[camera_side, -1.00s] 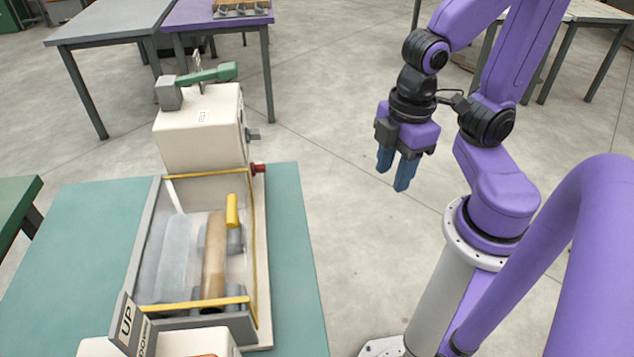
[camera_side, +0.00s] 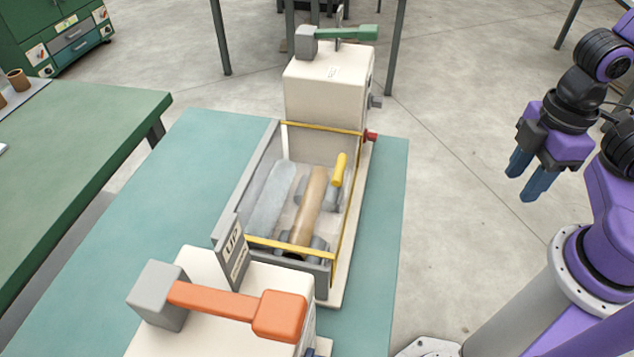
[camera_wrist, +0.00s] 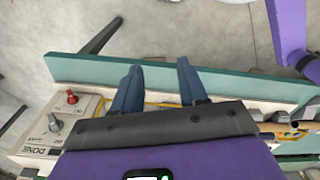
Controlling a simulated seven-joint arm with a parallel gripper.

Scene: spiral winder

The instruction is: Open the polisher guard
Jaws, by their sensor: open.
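The polisher's guard looks like a clear cover with yellow edging (camera_side: 290,249), lying closed over the trough. A yellow handle (camera_side: 339,169) stands up near its right side. Under it lie a grey bar (camera_side: 268,195) and a brown cylinder (camera_side: 308,205). My gripper (camera_side: 525,178) is open and empty, in the air right of the machine, well apart from the guard, fingers pointing down. In the wrist view, my two blue fingers (camera_wrist: 160,68) are spread with nothing between them. The guard is mostly hidden there behind my gripper.
A cream housing with a green lever (camera_side: 345,34) stands behind the trough. A red knob (camera_side: 371,136) is on its right side. A cream box with an orange lever (camera_side: 235,303) and an UP sign (camera_side: 231,250) stands in front. The teal table (camera_side: 195,180) has free room left.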

